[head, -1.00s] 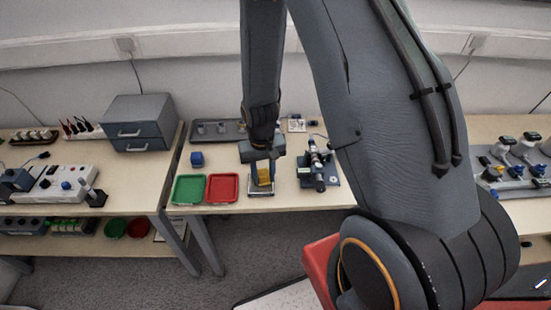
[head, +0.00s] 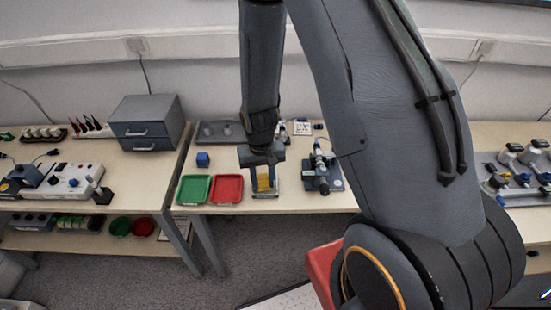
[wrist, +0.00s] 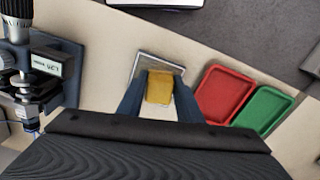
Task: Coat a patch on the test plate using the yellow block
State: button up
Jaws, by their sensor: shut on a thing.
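The yellow block (head: 264,180) is between the fingers of my gripper (head: 264,186), which is shut on it. In the wrist view the yellow block (wrist: 160,87) shows between the two blue-grey fingers of my gripper (wrist: 160,95). The test plate (wrist: 146,64) is a pale square with a metallic rim, directly beyond the block in that view. In the head view the plate (head: 264,195) is partly hidden by the fingers and block. I cannot tell whether the block touches the plate, or whether any coating is on it.
A red tray (head: 226,189) and a green tray (head: 193,189) stand just left of the plate. A microscope-like instrument (head: 321,170) stands close on the right. The table's front edge is close to the plate.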

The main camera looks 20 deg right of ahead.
aim_at(276, 188)
jog(key=shift+w+a+r, duration=0.1)
jog(key=shift+w+a, duration=0.15)
jog(key=shift+a, duration=0.55)
jog(key=shift+w+a, duration=0.25)
jog(key=shift+a, duration=0.45)
jog(key=shift+r+p, duration=0.1)
jog(key=shift+p, duration=0.2)
jog(key=shift+s+d+f, duration=0.1)
jog(key=shift+s+d, duration=0.05)
jog(key=shift+d, duration=0.35)
jog(key=shift+s+d+f, duration=0.1)
jog(key=shift+s+d, duration=0.05)
jog(key=shift+d, duration=0.3)
jog(key=shift+s+d+p, duration=0.1)
jog(key=shift+s+d, duration=0.2)
jog(key=shift+d, duration=0.5)
jog(key=shift+s+d+p, duration=0.1)
jog(key=shift+s+d, duration=0.15)
jog(key=shift+d, duration=0.55)
jog(key=shift+s+d+p, duration=0.1)
jog(key=shift+s+d, duration=0.2)
jog(key=shift+d, duration=0.5)
jog(key=r, duration=0.1)
jog(key=r+p, duration=0.2)
jog(key=shift+s+d+r, duration=0.2)
jog(key=shift+d, duration=0.1)
notch_tip(276, 188, up, 5)
jog(key=p, duration=0.3)
jog(key=shift+w+f, duration=0.1)
jog(key=shift+f, duration=0.1)
